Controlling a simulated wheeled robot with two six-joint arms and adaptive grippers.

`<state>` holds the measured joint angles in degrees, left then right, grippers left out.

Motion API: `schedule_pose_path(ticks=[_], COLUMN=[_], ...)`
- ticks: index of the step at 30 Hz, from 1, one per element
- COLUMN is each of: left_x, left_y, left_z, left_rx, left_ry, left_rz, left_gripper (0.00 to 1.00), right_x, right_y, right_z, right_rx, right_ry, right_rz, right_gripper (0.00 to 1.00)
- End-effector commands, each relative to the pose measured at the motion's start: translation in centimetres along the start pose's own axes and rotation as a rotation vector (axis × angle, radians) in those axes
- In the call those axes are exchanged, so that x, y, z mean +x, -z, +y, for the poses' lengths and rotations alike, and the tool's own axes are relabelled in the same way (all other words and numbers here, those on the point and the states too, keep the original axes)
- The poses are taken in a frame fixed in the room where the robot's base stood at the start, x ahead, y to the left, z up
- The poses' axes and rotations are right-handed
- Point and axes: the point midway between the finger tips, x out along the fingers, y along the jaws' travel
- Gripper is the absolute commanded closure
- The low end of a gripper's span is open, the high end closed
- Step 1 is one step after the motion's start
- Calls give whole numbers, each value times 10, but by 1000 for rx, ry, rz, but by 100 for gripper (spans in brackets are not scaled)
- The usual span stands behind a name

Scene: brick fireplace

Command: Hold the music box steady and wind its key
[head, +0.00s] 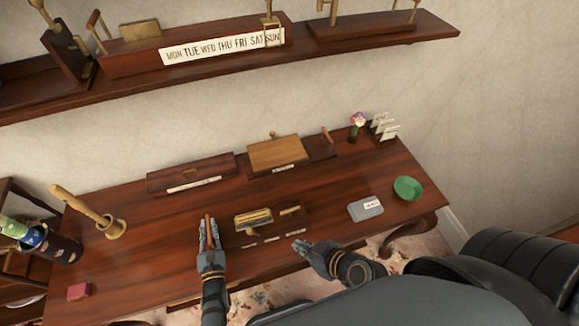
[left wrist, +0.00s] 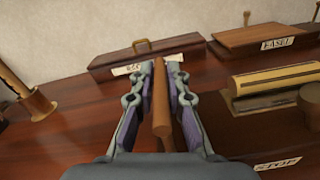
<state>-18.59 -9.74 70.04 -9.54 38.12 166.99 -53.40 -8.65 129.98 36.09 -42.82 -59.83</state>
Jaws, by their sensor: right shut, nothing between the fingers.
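The music box (head: 254,216) appears to be the low dark wooden box with a brass cylinder at the middle of the desk; the cylinder (left wrist: 276,84) shows at right in the left wrist view. A small light bar (head: 290,210) on its right side may be the key; I cannot be sure. My left gripper (head: 209,233) is at the box's left side, its fingers on both sides of a brown wooden bar (left wrist: 162,118). Whether they press on it is unclear. My right gripper (head: 305,246) is shut and empty, in front of the box's right end.
Two wooden boxes (head: 190,174) (head: 275,152) stand behind. A small red box (head: 79,291) sits at front left. A shelf (head: 230,74) hangs above.

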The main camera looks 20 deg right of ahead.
Motion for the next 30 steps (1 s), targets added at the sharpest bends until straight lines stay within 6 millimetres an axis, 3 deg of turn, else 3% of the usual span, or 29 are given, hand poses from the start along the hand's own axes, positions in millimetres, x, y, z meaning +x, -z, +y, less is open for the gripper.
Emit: schedule_pose_path(ticks=[1, 5, 14, 24, 30], left_x=[0, 0, -2, -58, -75], left_y=[1, 0, 0, 1, 0], left_z=[0, 0, 0, 0, 0], left_rx=[0, 0, 0, 0, 0], left_ry=[1, 0, 0, 0, 0], left_rz=[1, 0, -1, 2, -1], left_gripper=[77, 60, 60, 60, 60], right_x=[0, 0, 0, 0, 0], right_y=[0, 0, 0, 0, 0], right_z=[0, 0, 0, 0, 0], right_rx=[0, 0, 0, 0, 0], right_ry=[0, 0, 0, 0, 0], right_rz=[0, 0, 0, 0, 0], right_gripper=[100, 100, 100, 100, 100])
